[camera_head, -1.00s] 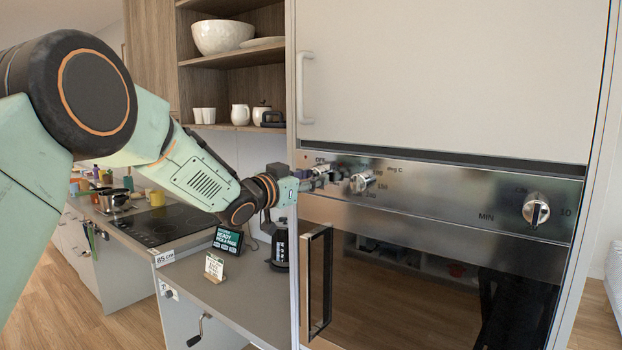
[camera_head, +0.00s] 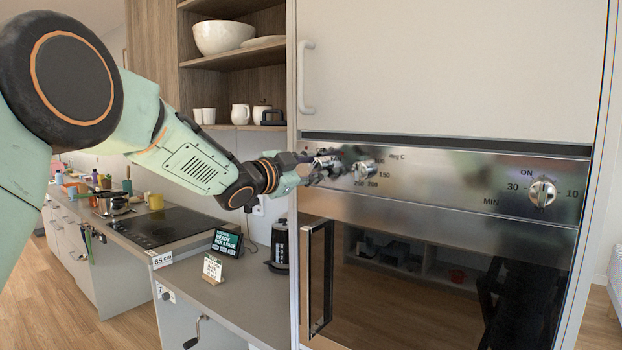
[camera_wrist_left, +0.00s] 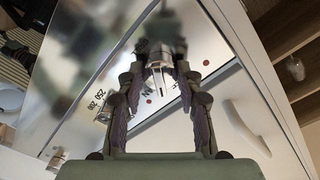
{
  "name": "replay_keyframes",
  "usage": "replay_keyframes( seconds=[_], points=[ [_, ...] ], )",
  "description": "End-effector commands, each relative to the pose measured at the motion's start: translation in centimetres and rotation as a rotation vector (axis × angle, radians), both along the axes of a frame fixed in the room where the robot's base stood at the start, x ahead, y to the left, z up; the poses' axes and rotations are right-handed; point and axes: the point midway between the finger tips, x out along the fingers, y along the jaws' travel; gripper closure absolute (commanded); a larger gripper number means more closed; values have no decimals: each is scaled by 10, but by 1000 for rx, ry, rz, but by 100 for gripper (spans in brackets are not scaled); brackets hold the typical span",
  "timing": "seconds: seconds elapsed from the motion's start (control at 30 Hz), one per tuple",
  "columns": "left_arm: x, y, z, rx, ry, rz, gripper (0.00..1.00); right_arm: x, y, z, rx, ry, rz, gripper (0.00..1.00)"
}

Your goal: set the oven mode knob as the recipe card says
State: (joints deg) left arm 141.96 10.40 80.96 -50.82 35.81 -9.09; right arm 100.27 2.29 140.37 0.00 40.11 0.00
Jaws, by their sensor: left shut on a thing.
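The oven control panel (camera_head: 450,178) is brushed metal. The mode knob (camera_wrist_left: 158,72), silver, sits between the two fingers of my left gripper (camera_wrist_left: 158,80) in the left wrist view, and the gripper is shut on it. In the head view my left gripper (camera_head: 322,169) is at the panel's left end and covers most of that knob and its markings. The recipe card (camera_head: 213,268) stands in a small holder on the counter at lower left; its writing is too small to read. My right gripper is not in view.
A temperature knob (camera_head: 365,171) sits close to the right of my left gripper. A timer knob (camera_head: 542,193) is at the panel's right end. The oven door handle (camera_head: 318,278) stands out below. A small screen (camera_head: 227,242) and a dark kettle (camera_head: 279,245) stand on the counter.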

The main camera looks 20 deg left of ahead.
Motion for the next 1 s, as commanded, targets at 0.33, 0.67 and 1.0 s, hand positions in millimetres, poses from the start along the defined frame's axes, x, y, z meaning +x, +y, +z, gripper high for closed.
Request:
replay_keyframes(
  seconds=[0.33, 0.67, 1.0],
  points=[
    [-1, -1, -4, 311, -114, -3, 96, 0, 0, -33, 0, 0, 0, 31],
    [-1, -1, -5, 607, -219, -4, 96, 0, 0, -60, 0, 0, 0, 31],
    [-1, -2, -6, 911, -326, -6, 96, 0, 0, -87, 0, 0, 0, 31]
  ],
)
